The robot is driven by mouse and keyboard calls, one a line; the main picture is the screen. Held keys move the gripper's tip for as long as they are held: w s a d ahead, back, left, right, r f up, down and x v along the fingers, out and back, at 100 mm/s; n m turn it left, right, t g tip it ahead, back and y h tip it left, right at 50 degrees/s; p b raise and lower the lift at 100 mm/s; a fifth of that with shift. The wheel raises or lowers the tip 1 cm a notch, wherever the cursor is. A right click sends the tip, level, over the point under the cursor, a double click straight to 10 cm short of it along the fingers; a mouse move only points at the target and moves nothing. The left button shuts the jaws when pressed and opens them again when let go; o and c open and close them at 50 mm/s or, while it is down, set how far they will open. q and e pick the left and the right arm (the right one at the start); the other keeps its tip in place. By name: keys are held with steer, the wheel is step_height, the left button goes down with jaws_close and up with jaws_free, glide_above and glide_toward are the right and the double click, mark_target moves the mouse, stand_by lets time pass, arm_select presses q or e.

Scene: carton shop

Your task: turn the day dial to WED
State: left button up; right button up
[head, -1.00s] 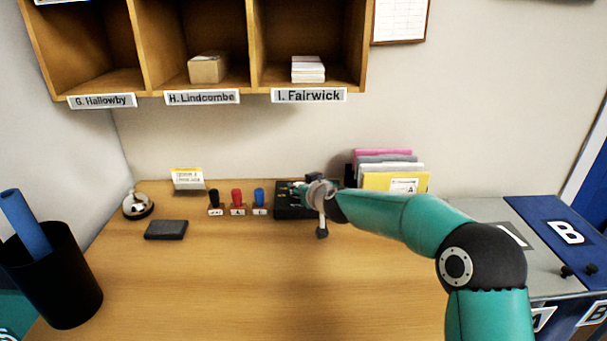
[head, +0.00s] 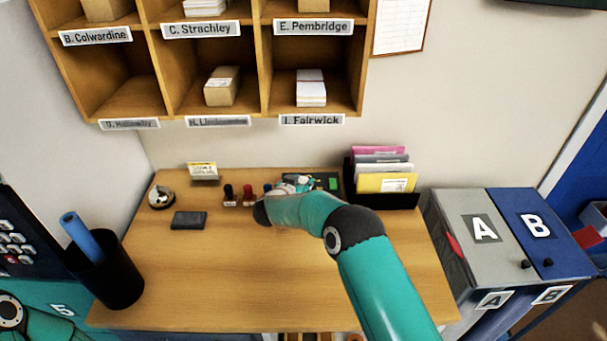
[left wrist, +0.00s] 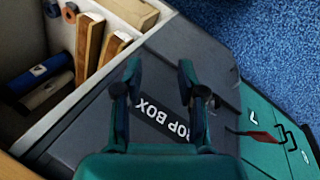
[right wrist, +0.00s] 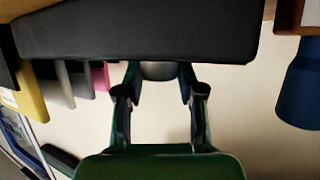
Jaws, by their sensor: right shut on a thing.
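The dater (head: 327,181) is a dark box with a green patch at the back of the desk. My right arm covers its left part in the head view. My right gripper (head: 293,183) is at that covered part. In the right wrist view the dater's black body (right wrist: 130,30) spans the top. There my right gripper (right wrist: 160,90) is shut on a grey round knob (right wrist: 158,70), seemingly the day dial. No day lettering is readable. My left gripper (left wrist: 158,85) is open and empty over a dark drop box (left wrist: 165,115).
Several stamps, one a red stamp (head: 248,194), stand left of the dater, and a folder rack (head: 385,198) stands right of it. The middle of the desk is clear.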

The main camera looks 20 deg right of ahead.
steer(key=shift+w+m+g+h, duration=0.15)
steer(key=shift+m+g+h, duration=0.65)
steer(key=shift+m+h, duration=0.25)
steer(key=shift+b, duration=0.3)
steer(key=o, duration=1.1)
steer(key=shift+a, duration=0.1)
steer(key=v, duration=1.1)
steer(key=shift+a+r, duration=0.25)
steer(key=shift+a, duration=0.1)
steer(key=shift+s, duration=0.2)
